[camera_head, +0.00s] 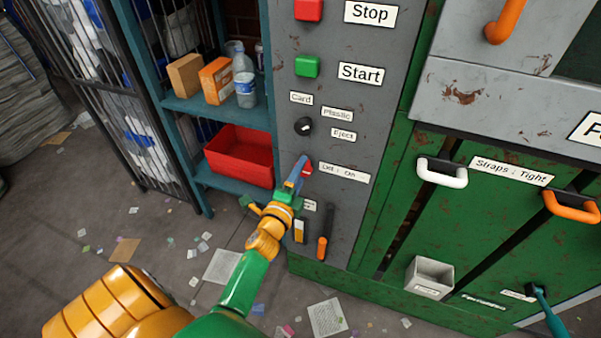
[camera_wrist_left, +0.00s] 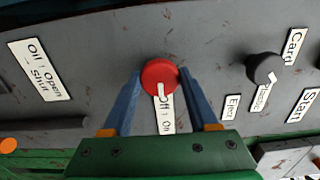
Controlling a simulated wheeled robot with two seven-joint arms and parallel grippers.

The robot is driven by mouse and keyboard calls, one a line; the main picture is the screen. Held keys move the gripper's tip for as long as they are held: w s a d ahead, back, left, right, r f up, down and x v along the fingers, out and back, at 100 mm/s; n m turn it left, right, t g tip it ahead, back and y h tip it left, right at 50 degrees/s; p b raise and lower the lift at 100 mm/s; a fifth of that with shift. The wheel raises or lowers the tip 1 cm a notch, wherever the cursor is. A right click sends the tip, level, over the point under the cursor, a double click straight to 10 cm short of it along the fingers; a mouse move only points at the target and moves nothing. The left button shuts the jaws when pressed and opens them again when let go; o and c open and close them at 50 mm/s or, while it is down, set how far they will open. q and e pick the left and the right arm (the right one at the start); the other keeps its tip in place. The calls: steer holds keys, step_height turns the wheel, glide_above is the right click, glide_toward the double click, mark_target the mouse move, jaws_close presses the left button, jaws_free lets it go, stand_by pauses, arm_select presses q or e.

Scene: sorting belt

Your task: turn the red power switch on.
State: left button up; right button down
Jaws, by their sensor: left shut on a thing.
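The red power switch (camera_head: 308,169) is a round knob on the grey control panel, beside a label that seems to read "Off : On". In the left wrist view the red switch (camera_wrist_left: 159,73) shows face on, with a white mark pointing down towards the "Off : On" label (camera_wrist_left: 166,114). My left gripper (camera_head: 302,166) is at the switch, its blue fingers shut on the knob, one on each side in the wrist view (camera_wrist_left: 160,80). The fingers partly hide the switch in the head view. My right gripper is not in view.
Above the switch are a black selector knob (camera_head: 304,126), a green Start button (camera_head: 307,66) and a red Stop button (camera_head: 308,9). An orange-handled lever (camera_head: 322,247) is below. A shelf with a red bin (camera_head: 239,157) stands left; green cabinets with handles (camera_head: 442,172) stand right.

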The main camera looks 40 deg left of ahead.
arm_select(q)
steer(key=shift+f, duration=0.15)
steer(key=o, duration=1.4)
steer(key=shift+c, duration=0.2)
steer(key=v, duration=0.7)
steer(key=shift+s, duration=0.1)
